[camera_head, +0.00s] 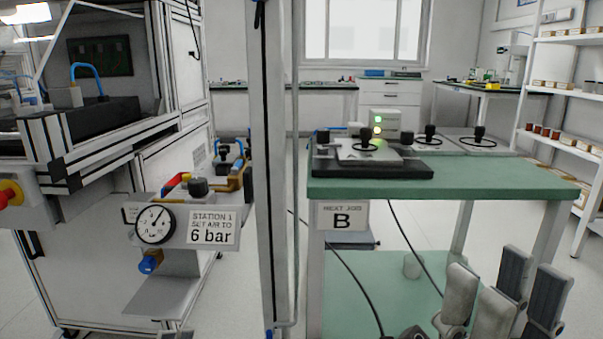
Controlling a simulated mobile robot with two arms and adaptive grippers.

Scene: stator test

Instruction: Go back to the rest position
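My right gripper (503,290) is at the bottom right, in front of the green bench. Its light and dark finger parts point up with a gap between them. It looks open, and nothing shows between the fingers. Small grey tips at the bottom edge, left of centre, may be my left gripper (176,334); almost all of it is out of frame, so its state cannot be told.
A green-topped bench (480,181) with a dark fixture and a "B" sign (341,216) stands right of centre. A grey post (270,170) rises beside it. The left station has a pressure gauge (155,224) and a "6 bar" sign (212,230). Shelves (570,90) stand far right.

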